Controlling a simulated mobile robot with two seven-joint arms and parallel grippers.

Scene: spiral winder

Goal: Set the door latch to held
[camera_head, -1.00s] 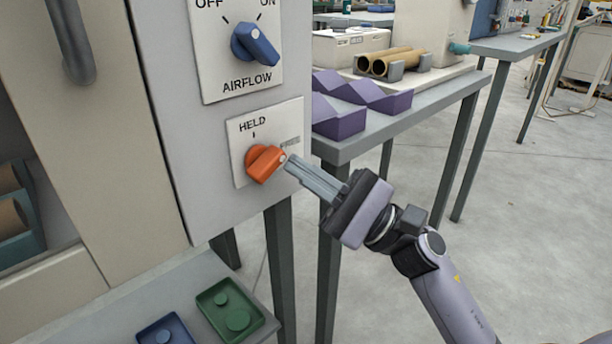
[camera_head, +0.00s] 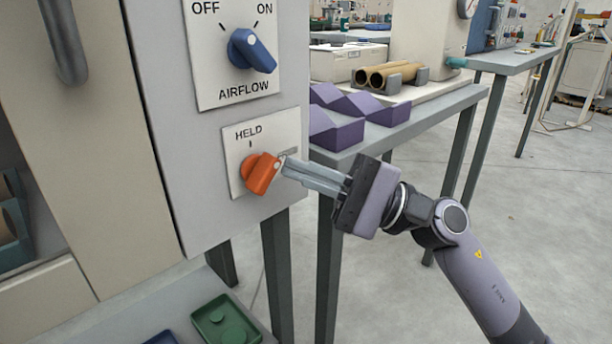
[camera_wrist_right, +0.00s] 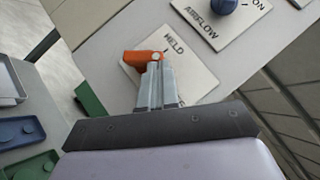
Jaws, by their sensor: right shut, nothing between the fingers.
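The orange latch knob (camera_head: 260,174) is on a white plate (camera_head: 240,138) marked HELD, on the grey panel's lower part. Its pointer end is turned to the right, away from the HELD mark above it. My right gripper (camera_head: 284,165) is shut and empty, with its fingertips at the knob's right end; I cannot tell for sure whether they touch. In the right wrist view the orange knob (camera_wrist_right: 143,60) lies just beyond the shut fingertips (camera_wrist_right: 155,68), slightly left. The gripper covers part of the plate's second label. My left gripper is not in view.
A grey table (camera_head: 420,118) with purple blocks (camera_head: 340,130) and brown tubes (camera_head: 385,73) stands right of the panel. A green tray (camera_head: 225,322) is below.

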